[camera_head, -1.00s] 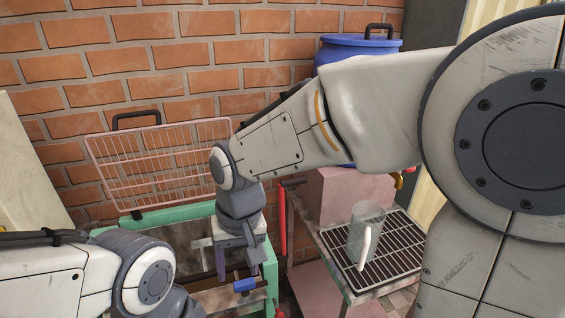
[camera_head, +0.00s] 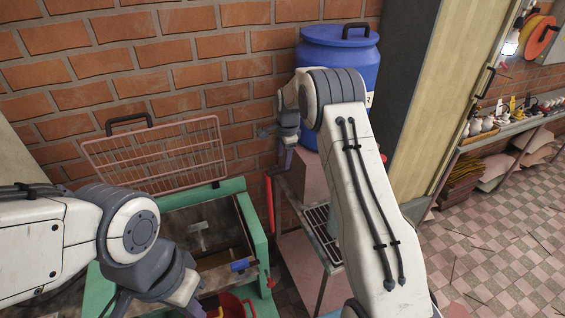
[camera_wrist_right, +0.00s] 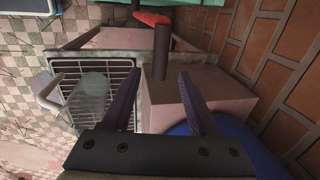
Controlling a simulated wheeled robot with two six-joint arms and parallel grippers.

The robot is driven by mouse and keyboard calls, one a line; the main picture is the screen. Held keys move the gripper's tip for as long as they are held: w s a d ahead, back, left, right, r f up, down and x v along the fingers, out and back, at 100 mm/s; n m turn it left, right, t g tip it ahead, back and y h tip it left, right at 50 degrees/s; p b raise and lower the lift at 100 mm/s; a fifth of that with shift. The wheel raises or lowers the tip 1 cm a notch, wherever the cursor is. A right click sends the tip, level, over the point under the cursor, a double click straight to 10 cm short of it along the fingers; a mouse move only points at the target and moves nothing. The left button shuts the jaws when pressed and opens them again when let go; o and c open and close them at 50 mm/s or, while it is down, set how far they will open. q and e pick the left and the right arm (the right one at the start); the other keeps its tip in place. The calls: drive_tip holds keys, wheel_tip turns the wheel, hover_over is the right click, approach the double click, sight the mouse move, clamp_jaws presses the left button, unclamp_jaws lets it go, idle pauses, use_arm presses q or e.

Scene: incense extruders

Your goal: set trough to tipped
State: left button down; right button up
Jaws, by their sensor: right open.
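The trough (camera_head: 180,219) appears to be the grey open box in the green frame (camera_head: 257,232), below the brick wall. It looks level, though my left arm covers its near left part. A red upright bar (camera_head: 270,205) stands at the frame's right side. My right gripper (camera_head: 287,160) is above and right of that bar, fingers pointing down. In the right wrist view its fingers (camera_wrist_right: 162,92) are apart and empty.
A pink wire rack (camera_head: 160,155) leans at the wall behind the frame. A blue barrel (camera_head: 340,60) stands behind my right arm. A pink block (camera_wrist_right: 200,85) and a glass mug (camera_wrist_right: 92,98) on a grille are close to my right gripper. A red bucket (camera_head: 235,305) sits below.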

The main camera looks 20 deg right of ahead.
sight(282, 168)
drive_tip(key=shift+w+f+p, duration=0.25)
drive_tip(key=shift+f+p, duration=0.15)
drive_tip(key=shift+f, duration=0.9)
drive_tip(key=shift+w+f+p, duration=0.25)
drive_tip(key=shift+f+p, duration=0.1)
drive_tip(key=shift+f, duration=0.9)
clamp_jaws()
